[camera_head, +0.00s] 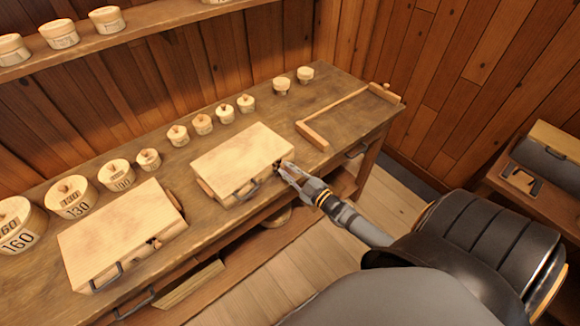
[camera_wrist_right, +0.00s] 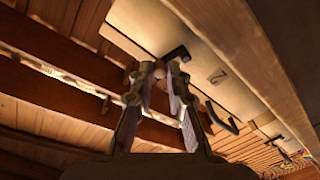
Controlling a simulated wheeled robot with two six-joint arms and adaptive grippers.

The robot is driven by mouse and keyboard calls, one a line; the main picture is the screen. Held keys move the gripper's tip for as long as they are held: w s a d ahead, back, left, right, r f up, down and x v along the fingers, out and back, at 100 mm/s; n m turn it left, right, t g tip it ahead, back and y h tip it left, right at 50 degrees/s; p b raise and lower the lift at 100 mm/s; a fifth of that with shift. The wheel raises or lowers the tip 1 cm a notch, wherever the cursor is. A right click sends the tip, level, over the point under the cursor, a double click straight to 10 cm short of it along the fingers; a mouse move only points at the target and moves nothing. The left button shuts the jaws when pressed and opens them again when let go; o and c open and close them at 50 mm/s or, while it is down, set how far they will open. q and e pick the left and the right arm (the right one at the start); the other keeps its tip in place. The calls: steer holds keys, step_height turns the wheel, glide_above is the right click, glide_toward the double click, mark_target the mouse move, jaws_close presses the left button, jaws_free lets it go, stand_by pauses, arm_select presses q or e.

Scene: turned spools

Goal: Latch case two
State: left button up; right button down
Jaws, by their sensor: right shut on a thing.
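Case two (camera_head: 240,158) is a pale wooden case with a dark front handle, lying on the workbench with its lid down. In the right wrist view its front (camera_wrist_right: 235,88) carries a "2", the handle (camera_wrist_right: 222,118) and a dark latch piece (camera_wrist_right: 178,53). My right gripper (camera_head: 286,170) is at the front right corner of the case, and its fingers (camera_wrist_right: 160,72) are closed at the latch. The fingers partly hide the latch, so how far it is turned cannot be told. My left gripper is not in view.
Another pale case (camera_head: 120,232) lies to the left on the workbench (camera_head: 225,225). Several round wooden boxes stand along the back, the largest (camera_head: 15,225) at far left. A wooden frame (camera_head: 314,136) lies to the right. A shelf (camera_head: 130,28) with tubs runs above.

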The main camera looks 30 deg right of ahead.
steer(key=shift+a+r+n+p, duration=0.2)
steer(key=shift+n+p, duration=0.1)
steer(key=shift+n, duration=0.45)
steer(key=shift+a+r+n+p, duration=0.15)
steer(key=shift+n+p, duration=0.15)
steer(key=shift+n, duration=0.45)
steer(key=shift+f, duration=0.1)
steer(key=c, duration=1.3)
jaws_free()
steer(key=shift+s, duration=0.15)
steer(key=s+d, duration=0.2)
steer(key=s, duration=0.9)
steer(key=shift+s, duration=0.3)
